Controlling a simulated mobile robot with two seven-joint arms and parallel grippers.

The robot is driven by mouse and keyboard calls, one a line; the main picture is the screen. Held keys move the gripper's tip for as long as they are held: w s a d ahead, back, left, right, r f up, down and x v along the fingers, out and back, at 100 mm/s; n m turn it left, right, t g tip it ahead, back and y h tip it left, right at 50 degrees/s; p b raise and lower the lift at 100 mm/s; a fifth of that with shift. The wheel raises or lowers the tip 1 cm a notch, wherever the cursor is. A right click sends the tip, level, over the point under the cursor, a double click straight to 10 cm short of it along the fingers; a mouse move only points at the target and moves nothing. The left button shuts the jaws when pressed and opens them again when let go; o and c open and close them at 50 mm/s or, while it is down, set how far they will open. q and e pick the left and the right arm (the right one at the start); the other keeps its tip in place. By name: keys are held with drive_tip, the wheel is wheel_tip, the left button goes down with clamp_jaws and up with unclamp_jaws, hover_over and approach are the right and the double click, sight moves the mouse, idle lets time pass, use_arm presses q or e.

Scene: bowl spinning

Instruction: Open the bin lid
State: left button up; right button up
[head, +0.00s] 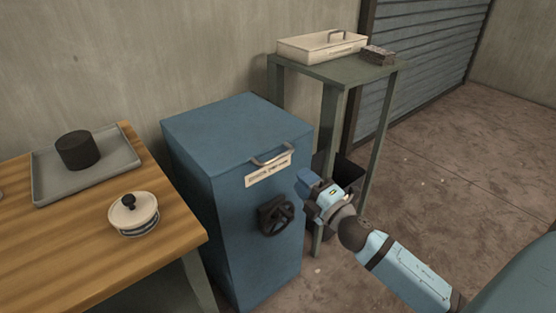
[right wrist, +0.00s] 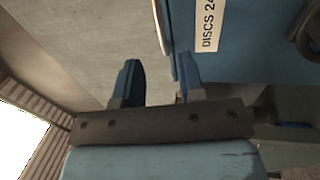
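The bin (head: 240,220) is a tall blue box with a flat blue top (head: 235,125); no opening shows. A metal bar handle (head: 271,159) sits near its upper front edge, above a pale label (head: 268,170). A dark handwheel (head: 276,215) is lower on the front. My right gripper (head: 305,186) is right of the bin front, lower than the bar handle. In the right wrist view its two blue fingers (right wrist: 160,82) are apart with nothing held between them. The bin's blue face and the label (right wrist: 208,27) show beyond the right finger. My left gripper is out of view.
A wooden table (head: 95,245) at left bears a grey tray (head: 45,185) with a black cylinder (head: 77,150), and a lidded white pot (head: 134,214). A green stand (head: 345,72) behind the bin carries a cream lidded box (head: 320,46) and a small dark block (head: 378,55). Floor at right is clear.

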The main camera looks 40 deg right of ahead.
sight(278, 157)
drive_tip(key=x, duration=1)
drive_tip(key=shift+w, duration=0.1)
drive_tip(key=shift+c, duration=0.2)
clamp_jaws()
